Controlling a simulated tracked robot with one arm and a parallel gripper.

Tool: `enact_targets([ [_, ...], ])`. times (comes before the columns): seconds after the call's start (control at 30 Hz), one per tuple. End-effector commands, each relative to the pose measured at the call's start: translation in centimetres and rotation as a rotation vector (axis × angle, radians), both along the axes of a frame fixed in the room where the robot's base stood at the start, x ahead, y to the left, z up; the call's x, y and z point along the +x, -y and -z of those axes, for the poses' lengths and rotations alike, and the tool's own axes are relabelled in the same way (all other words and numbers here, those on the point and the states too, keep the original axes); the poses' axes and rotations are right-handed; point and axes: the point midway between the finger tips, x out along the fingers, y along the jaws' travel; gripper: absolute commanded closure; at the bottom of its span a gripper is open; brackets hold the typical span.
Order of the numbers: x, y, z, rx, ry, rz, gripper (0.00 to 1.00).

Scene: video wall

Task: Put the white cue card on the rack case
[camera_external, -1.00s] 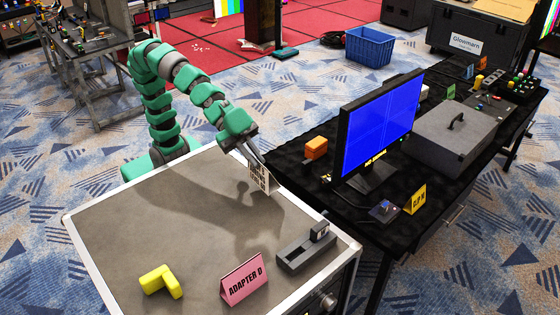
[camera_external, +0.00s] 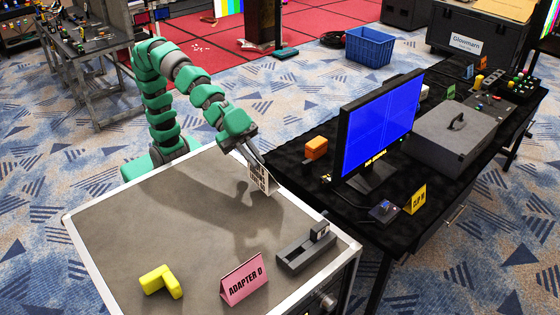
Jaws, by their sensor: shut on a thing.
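My gripper (camera_external: 256,163) is shut on the white cue card (camera_external: 262,182), a small white card with dark print. It holds the card tilted near the back right edge of the rack case (camera_external: 165,235), a grey-topped case with a pale metal rim. The card's lower edge is close to the case top; I cannot tell whether it touches. My gripper's fingers partly hide the card's upper part.
On the case top are a yellow angled piece (camera_external: 161,281), a pink "ADAPTER D" card (camera_external: 243,277) and a grey device (camera_external: 306,248). A black table (camera_external: 330,205) with a monitor (camera_external: 380,125) and an orange block (camera_external: 316,148) stands beside it. The case's middle and left are clear.

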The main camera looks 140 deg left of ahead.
Motion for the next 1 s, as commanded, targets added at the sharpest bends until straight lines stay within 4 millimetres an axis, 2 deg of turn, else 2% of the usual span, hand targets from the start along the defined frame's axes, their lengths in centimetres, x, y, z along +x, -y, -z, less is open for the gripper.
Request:
enact_targets([
  [1.0, 0.4, 0.38, -0.36, -0.003, 0.0, 0.002, 1.0],
])
